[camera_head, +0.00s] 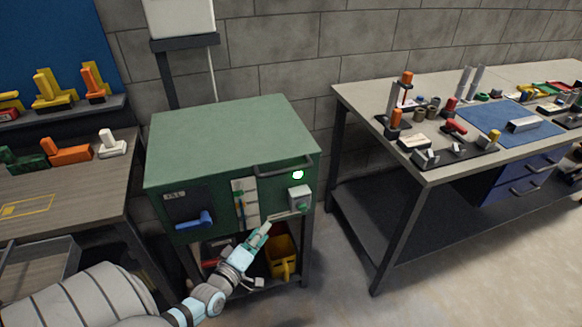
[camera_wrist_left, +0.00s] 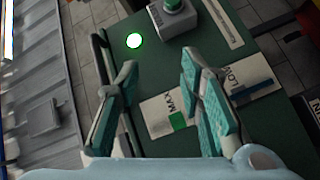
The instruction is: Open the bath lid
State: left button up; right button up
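The bath is a green box on a dark stand (camera_head: 228,140) in the head view, and its flat green lid looks closed. A dark bar handle (camera_head: 283,170) runs along the upper right of its front. In the left wrist view the handle (camera_wrist_left: 101,52) appears as a dark bar at the left, partly hidden by a finger. My left gripper (camera_head: 264,231) is in front of the lower front panel, below the handle. In the left wrist view its teal-padded fingers (camera_wrist_left: 158,72) are spread with nothing between them, facing the green front. My right gripper is in neither view.
The front carries a lit round lamp (camera_head: 298,174), a button box (camera_head: 299,195), a level gauge (camera_head: 245,203) and a blue lever (camera_head: 194,220). A yellow bin (camera_head: 283,262) sits below. Benches with parts stand left and right (camera_head: 375,106).

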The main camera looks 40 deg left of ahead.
aim_at(287, 171)
pick_arm(q)
notch_tip(287, 171, up, 9)
jog(key=w+n+t, duration=0.2)
jog(key=n+t, duration=0.1)
jog(key=b+x, duration=0.1)
jog(key=x, duration=0.3)
jog(key=b+x, duration=0.1)
jog(key=x, duration=0.3)
jog(key=b+x, duration=0.1)
jog(key=x, duration=0.4)
jog(key=shift+a+f+b, duration=0.3)
jog(key=shift+b, duration=0.05)
jog(key=shift+w+a+r, duration=0.1)
jog(key=shift+w+r, duration=0.1)
jog(key=shift+w, duration=0.35)
jog(key=shift+c, duration=0.4)
grip_shut()
